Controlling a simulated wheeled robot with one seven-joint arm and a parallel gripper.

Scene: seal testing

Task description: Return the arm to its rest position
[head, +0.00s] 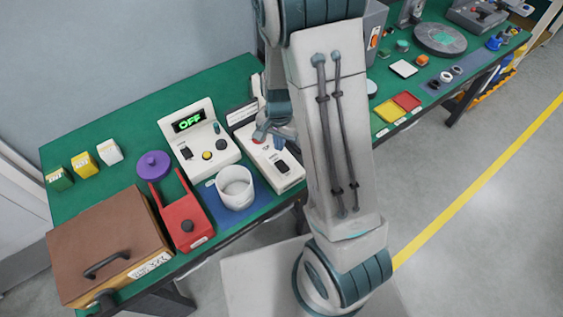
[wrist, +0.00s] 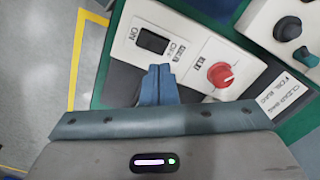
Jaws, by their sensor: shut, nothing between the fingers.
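My gripper (wrist: 159,84) is shut and empty in the wrist view, its blue-grey fingertips together. It hangs over a white control box with a black rocker switch (wrist: 153,40) marked ON and OFF and a red knob (wrist: 220,75). In the head view my gripper (head: 262,134) is over the upper part of that white box (head: 280,168), partly covering the red knob. I cannot tell whether the fingertips touch the box. My arm stands in front of the middle of the bench and hides part of it.
The green bench (head: 120,120) holds a device with a lit OFF display (head: 188,121), a white cup (head: 235,190), a red device (head: 187,222), a purple lid (head: 153,165) and a brown box (head: 105,240). More items stand at the right. The floor right of my arm is clear.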

